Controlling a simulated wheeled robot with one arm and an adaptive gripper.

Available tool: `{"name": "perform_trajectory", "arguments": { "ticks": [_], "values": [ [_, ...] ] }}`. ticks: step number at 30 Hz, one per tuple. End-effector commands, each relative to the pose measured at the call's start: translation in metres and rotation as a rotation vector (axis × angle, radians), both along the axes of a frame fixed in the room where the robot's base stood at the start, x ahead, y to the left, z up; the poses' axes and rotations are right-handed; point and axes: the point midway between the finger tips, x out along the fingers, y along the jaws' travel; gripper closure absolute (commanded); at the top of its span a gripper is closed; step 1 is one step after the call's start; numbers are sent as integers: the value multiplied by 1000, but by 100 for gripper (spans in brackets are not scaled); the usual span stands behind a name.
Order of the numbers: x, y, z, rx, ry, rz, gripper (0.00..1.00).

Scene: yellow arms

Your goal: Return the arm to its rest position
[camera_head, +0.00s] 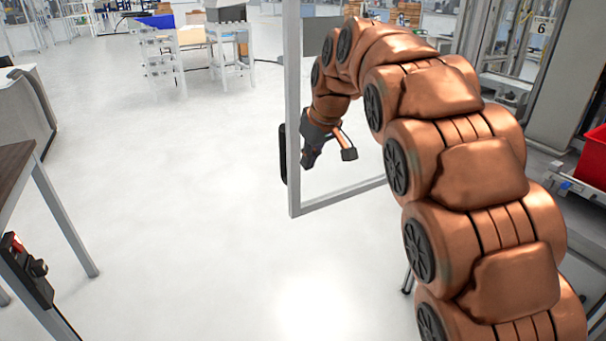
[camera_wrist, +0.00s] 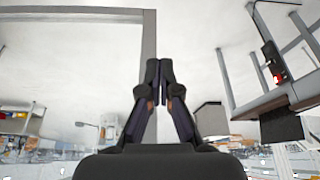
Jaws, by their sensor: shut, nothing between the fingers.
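My copper-coloured arm (camera_head: 465,170) rises from the lower right of the head view, curves over at the top and hangs down at its far end. My gripper (camera_wrist: 160,70) is shut and empty in the wrist view, its two dark fingers together. In the head view, the dark wrist end of the arm hangs beside the left post of a grey metal frame (camera_head: 292,80). I cannot tell whether it touches the frame. The frame also shows behind the fingers in the wrist view (camera_wrist: 148,35).
A black handle-like part (camera_head: 282,155) is on the frame's left post. A dark-topped table (camera_head: 12,170) stands at the left edge, and a red bin (camera_head: 592,158) at the right. White carts (camera_head: 160,62) stand at the back. The floor (camera_head: 180,200) between is clear.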

Motion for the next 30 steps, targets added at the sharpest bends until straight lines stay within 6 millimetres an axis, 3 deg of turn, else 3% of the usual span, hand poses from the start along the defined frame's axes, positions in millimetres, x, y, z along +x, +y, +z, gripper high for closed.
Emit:
{"name": "perform_trajectory", "arguments": {
  "ticks": [9, 17, 23, 30],
  "values": [
    [-12, -5, 32, 2, 0, 2, 100],
    [-24, -11, 36, -1, 17, -21, 100],
    [-67, -37, 22, -10, 87, -123, 100],
    [-133, -68, -7, -27, 185, -256, 100]
  ]
}}
